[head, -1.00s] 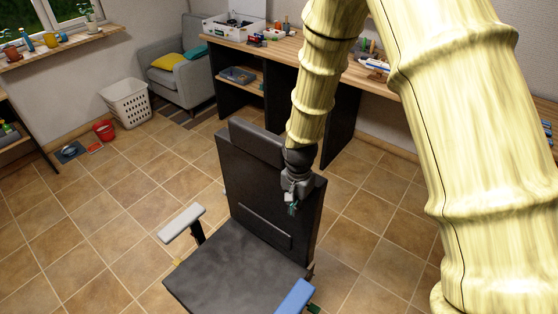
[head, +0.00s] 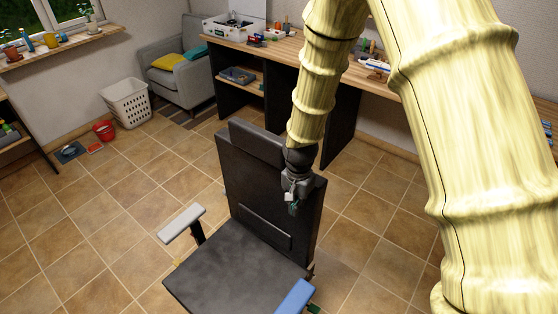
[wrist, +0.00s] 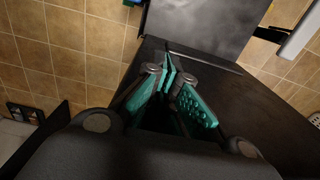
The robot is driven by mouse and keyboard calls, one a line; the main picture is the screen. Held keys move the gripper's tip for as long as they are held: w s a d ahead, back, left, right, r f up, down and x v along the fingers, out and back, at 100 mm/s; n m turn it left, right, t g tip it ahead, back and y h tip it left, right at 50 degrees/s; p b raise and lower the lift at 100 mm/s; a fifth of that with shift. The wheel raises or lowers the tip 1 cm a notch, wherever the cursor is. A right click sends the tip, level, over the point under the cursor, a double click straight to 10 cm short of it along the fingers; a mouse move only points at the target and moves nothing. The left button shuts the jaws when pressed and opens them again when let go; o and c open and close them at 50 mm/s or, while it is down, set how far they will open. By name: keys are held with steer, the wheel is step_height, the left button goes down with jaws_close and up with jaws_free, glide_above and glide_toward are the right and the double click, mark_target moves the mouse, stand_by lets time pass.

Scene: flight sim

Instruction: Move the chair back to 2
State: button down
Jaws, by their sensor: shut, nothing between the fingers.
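A dark office chair stands on the tiled floor in the middle of the head view, with its upright backrest (head: 262,205), flat seat (head: 238,268), a light grey armrest (head: 182,223) and a blue armrest (head: 295,297). My gripper (head: 294,207) hangs in front of the right part of the backrest. In the wrist view, its teal fingers (wrist: 168,80) are closed together and empty, with the dark backrest (wrist: 255,95) beside them. I cannot tell whether they touch it. No mark reading 2 can be made out.
A wooden-topped desk (head: 283,45) stands behind the chair. A grey armchair (head: 176,62), a white basket (head: 126,102) and a red bucket (head: 104,131) are at the back left. The tiled floor (head: 120,215) left of the chair is clear.

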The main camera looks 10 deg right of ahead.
steer(key=shift+w+d, duration=0.45)
steer(key=shift+w+d, duration=0.2)
steer(key=shift+w+d+f, duration=0.1)
steer(key=shift+w+d, duration=0.4)
steer(key=shift+w+d+f, duration=0.15)
steer(key=shift+w+d, duration=0.85)
steer(key=shift+w+d+f, duration=0.1)
steer(key=shift+w+d, duration=0.85)
steer(key=shift+d, duration=0.05)
steer(key=shift+w+d, duration=0.75)
steer(key=shift+w, duration=0.05)
steer(key=s+a+r+p, duration=0.3)
steer(key=s+a, duration=0.2)
stand_by(0.7)
